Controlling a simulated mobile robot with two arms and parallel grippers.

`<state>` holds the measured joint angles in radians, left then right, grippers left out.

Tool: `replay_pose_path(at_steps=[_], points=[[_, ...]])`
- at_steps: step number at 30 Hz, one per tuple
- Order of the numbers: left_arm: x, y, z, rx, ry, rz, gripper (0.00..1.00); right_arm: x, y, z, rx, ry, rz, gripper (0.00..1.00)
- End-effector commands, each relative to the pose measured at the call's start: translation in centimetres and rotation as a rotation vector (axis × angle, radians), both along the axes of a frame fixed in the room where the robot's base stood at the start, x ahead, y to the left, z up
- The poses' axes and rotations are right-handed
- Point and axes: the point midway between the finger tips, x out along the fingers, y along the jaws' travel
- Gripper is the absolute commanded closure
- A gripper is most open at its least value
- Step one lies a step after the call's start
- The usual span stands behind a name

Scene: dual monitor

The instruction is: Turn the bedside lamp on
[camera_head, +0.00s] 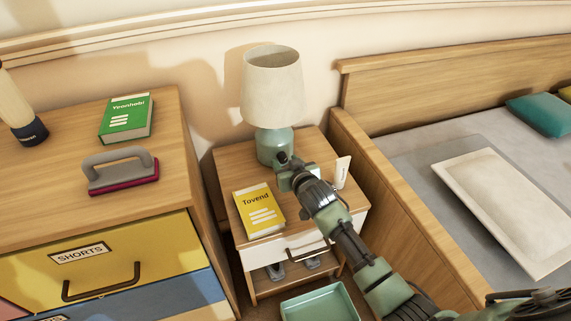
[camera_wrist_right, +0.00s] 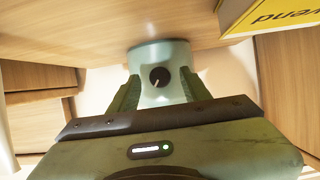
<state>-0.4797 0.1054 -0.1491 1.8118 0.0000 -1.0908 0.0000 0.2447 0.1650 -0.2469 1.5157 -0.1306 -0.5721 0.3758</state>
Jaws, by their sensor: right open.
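The bedside lamp has a cream shade (camera_head: 272,88) that does not glow and a pale green base (camera_head: 270,146). It stands upright at the back of the nightstand (camera_head: 231,162). My right gripper (camera_head: 284,160) is at the front of the lamp's base and hides part of it. In the right wrist view the lamp base (camera_wrist_right: 163,56) appears upside down, with a round dark knob (camera_wrist_right: 160,77) on its front. My right gripper (camera_wrist_right: 160,88) is open, its two fingers on either side of the knob in this view. Whether they touch the base is unclear. My left gripper is not in view.
A yellow book (camera_head: 259,210) lies on the nightstand, left of my right arm. A small white card (camera_head: 342,172) stands at its right. A dresser (camera_head: 60,212) flanks it on the left, a wooden bed (camera_head: 372,165) on the right. A green tray (camera_head: 320,303) lies in front.

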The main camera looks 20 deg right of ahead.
Motion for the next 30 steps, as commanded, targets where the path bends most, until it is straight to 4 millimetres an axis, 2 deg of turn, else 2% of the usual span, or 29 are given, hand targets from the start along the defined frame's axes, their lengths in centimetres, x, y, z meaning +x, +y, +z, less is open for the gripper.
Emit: replay_pose_path(at_steps=[3,12,13,15,18,26,30], points=[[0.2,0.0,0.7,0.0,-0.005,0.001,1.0,0.7,0.0,-0.3,0.0,-0.001,0.0,0.52],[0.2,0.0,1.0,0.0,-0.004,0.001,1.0,0.9,0.0,-0.3,-0.001,-0.001,0.0,0.52],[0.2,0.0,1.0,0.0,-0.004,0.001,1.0,0.9,0.0,-0.3,-0.001,-0.001,0.0,0.58],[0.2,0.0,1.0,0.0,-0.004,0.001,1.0,0.9,0.0,-0.3,-0.001,-0.001,0.0,0.77],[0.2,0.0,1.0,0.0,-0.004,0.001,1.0,0.9,0.0,-0.3,-0.001,0.0,0.0,1.0],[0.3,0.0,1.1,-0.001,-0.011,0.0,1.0,0.9,0.0,-0.3,0.013,0.0,0.001,1.0],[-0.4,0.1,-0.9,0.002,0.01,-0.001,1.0,0.9,0.0,-0.2,0.055,0.003,0.0,1.0]])
